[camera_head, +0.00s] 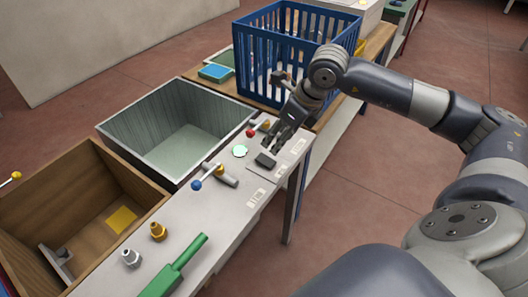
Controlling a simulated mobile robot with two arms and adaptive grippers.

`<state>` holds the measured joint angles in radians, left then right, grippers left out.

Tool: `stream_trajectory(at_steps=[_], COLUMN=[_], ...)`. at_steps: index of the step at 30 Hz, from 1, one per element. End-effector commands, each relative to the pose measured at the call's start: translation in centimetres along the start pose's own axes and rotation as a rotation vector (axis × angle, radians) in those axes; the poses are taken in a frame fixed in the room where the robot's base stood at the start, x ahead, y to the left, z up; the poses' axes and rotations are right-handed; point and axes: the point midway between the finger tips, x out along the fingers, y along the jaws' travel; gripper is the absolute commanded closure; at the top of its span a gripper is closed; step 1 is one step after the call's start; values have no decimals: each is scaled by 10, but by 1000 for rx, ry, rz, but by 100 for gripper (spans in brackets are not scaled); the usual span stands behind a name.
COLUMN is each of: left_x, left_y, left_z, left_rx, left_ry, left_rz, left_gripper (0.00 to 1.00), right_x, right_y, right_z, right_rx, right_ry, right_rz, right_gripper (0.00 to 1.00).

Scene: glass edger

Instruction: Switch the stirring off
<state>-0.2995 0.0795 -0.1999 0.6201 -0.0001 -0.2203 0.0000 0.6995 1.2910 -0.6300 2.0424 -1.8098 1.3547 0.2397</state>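No part here is readably marked as the stirring control. On the pale bench top, a small dark grey block (265,160), perhaps a switch, sits beside a round pale-green disc (239,151). A lever with a blue ball (196,185) lies nearer, on a brass and grey fitting (221,175). A red ball (250,133) shows farther back, close to my gripper. My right gripper (273,138) comes in from the right and points down just above the far part of these controls. Its fingers are dark and overlap, so their opening is unclear. My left gripper is out of view.
A grey open basin (180,145) and a wooden box (105,225) stand left of the controls. A blue slatted crate (270,75) is behind. Brass (158,232) and silver (131,259) fittings and a green tool (172,268) lie in front. Floor is clear at right.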

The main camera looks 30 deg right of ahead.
Motion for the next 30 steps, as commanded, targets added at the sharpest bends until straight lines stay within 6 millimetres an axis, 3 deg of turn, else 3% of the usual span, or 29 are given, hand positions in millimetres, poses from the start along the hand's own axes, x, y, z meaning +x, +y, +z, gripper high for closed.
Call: stream_trajectory(at_steps=[5,18,24,30], left_x=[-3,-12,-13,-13], left_y=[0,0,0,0], left_z=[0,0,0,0], left_rx=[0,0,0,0], left_ry=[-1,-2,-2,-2], left_rz=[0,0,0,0], left_gripper=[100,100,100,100], right_x=[15,92,106,107], right_y=[-2,-3,-3,-3], right_z=[-2,-2,-2,-3], right_rx=[1,2,1,0], right_ry=[11,7,7,7], right_rz=[-8,-7,-7,-8], right_gripper=[52,52,52,52])
